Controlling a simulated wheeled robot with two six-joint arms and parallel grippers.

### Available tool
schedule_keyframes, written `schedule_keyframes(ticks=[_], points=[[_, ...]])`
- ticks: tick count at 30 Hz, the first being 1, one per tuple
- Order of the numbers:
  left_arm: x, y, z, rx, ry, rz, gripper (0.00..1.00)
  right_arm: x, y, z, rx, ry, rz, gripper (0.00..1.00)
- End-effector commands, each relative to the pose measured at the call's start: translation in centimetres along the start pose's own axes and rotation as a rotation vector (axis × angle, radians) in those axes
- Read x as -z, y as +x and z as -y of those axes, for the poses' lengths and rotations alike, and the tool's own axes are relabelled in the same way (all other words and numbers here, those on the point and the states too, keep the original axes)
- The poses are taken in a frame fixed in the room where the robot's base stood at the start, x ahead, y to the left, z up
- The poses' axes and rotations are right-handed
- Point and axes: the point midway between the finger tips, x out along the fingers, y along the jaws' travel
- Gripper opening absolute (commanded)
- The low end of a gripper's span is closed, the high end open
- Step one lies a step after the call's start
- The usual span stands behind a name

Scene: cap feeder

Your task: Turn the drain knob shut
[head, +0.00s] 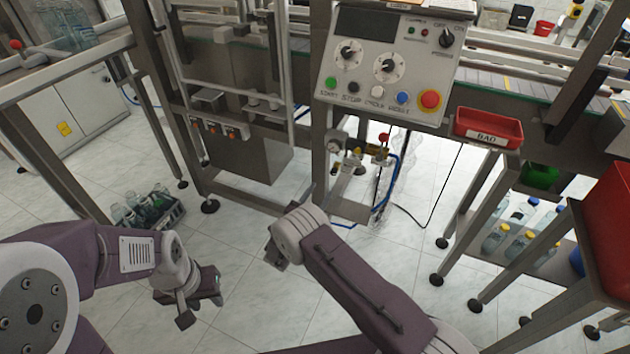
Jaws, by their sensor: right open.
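The air-and-valve unit (358,160) hangs under the machine's control panel. It carries a round gauge (335,144), a red knob (384,138) and small yellow parts. Which part is the drain knob, and how far it is turned, is too small to tell. A pale, see-through streak (378,215) shows below the unit, near the floor. My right gripper (278,256) is open, below and left of the unit and apart from it. My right wrist hides part of its jaws. My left gripper (192,300) is low at the left, far from the unit; its jaw opening is unclear.
The control panel (380,110) with dials and buttons overhangs the unit. Machine legs, a blue hose (392,185) and a black cable surround it. A bottle crate (172,217) is on the left floor.

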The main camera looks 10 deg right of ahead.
Motion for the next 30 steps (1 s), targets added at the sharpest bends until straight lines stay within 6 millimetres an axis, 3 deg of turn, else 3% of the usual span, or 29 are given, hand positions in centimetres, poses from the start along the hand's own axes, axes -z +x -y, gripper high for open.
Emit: schedule_keyframes(ticks=[5, 13, 18, 28, 30], points=[[0.0, 0.1, 0.0, 0.0, 0.0, 0.0, 0.36, -0.1, 0.7, -0.1, -0.004, 0.0, 0.002, 0.44], [-0.1, 1.6, 0.0, 0.0, 0.0, 0.0, 0.36, 0.1, 6.1, 0.1, 0.002, 0.004, 0.003, 0.44], [-0.2, 2.2, 0.0, 0.0, 0.0, 0.0, 0.36, 0.0, 8.5, 0.0, 0.0, 0.002, 0.002, 0.44], [-0.2, 2.2, 0.0, 0.0, 0.0, 0.0, 0.36, -0.2, 9.1, 0.0, -0.001, 0.0, 0.0, 0.44], [-0.2, 2.2, 0.0, 0.0, 0.0, 0.0, 0.36, -0.2, 9.1, 0.0, -0.001, 0.0, 0.0, 0.25]])
